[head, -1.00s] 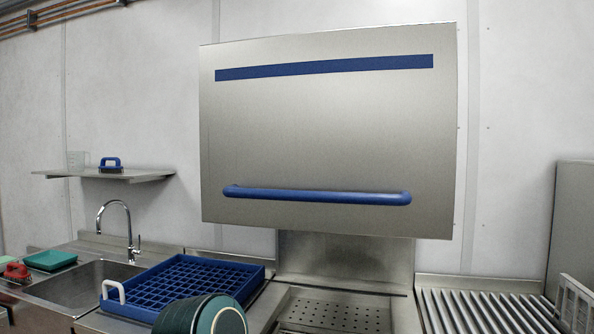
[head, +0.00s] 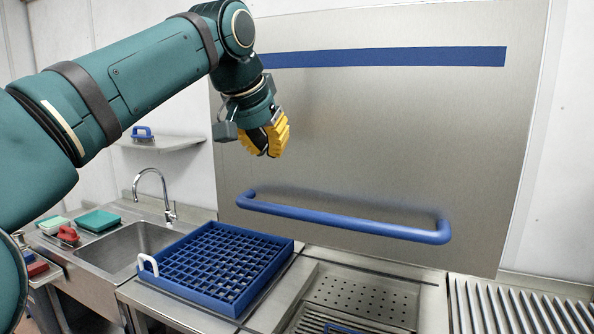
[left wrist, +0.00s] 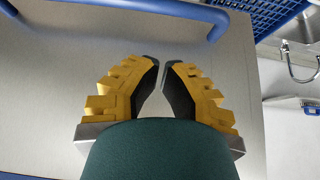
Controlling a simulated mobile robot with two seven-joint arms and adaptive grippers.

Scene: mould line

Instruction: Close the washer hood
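The washer hood (head: 370,130) is a large grey metal panel with a blue stripe along its top. It stands raised above the washer bed (head: 360,298), whose perforated plate shows below it. A blue bar handle (head: 345,220) runs across its lower front. My left gripper (head: 272,150) is in front of the hood's upper left part, above the handle's left end, and holds nothing. In the left wrist view my left gripper's yellow-backed fingers (left wrist: 161,64) nearly meet at the tips, and the handle (left wrist: 165,8) shows beyond them, apart from them. My right gripper is out of view.
A blue rack (head: 215,265) with a white handle lies on the counter left of the washer. A sink (head: 135,245) with a tall tap (head: 165,190) is further left, under a shelf (head: 165,143). A ribbed roller table (head: 520,308) is at the right.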

